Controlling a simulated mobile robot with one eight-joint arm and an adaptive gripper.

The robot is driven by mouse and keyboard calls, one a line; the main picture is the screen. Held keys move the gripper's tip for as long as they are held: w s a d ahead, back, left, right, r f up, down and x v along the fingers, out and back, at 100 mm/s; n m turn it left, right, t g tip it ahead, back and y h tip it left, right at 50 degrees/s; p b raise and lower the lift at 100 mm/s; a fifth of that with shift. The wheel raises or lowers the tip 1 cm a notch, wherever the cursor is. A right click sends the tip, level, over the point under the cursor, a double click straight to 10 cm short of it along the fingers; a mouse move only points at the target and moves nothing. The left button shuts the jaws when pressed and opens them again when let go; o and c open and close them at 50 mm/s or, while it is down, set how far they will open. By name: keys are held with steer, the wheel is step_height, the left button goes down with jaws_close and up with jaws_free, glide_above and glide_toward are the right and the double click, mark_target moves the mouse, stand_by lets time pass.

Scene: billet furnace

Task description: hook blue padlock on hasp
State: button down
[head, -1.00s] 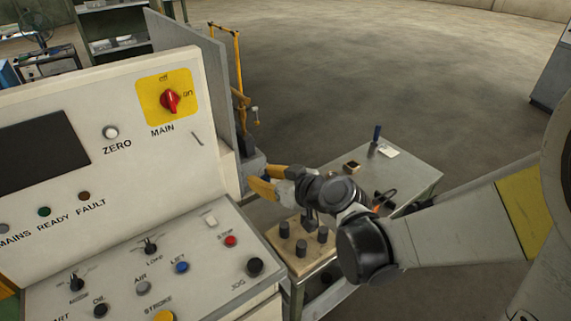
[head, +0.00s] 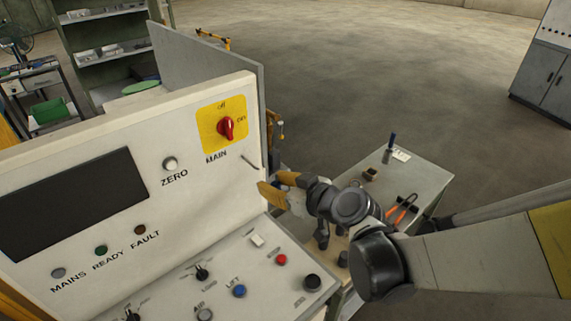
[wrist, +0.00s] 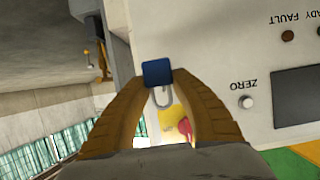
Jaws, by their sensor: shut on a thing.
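The blue padlock (wrist: 158,73) is held between the two fingertips of my gripper (wrist: 158,80) in the wrist view. Its pale shackle (wrist: 162,97) shows between the fingers, pointing towards the palm. In the head view my gripper (head: 270,184) is beside the right edge of the control panel, and I cannot clearly make out the padlock there. The switch's yellow plate and red knob also show in the wrist view (wrist: 184,126), between the fingers.
The white control panel (head: 215,172) fills the left, with a sloped button desk (head: 225,275) below. A grey upright plate (head: 205,75) stands behind it. A small table (head: 425,180) with orange-handled pliers (head: 402,208) and a block is at right. Open floor lies beyond.

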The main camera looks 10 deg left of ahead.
steer(key=shift+w+a+f, duration=0.15)
steer(key=shift+w+a, duration=0.85)
steer(key=shift+a, duration=0.2)
steer(key=shift+w+a+f, duration=0.1)
steer(key=shift+w+a, duration=0.85)
steer(key=shift+a, duration=0.25)
steer(key=shift+b+x, duration=0.55)
steer(key=shift+x, duration=0.25)
steer(key=shift+f, duration=0.15)
steer(key=c, duration=1)
jaws_free()
steer(key=shift+c, duration=0.2)
steer(key=shift+d, duration=0.1)
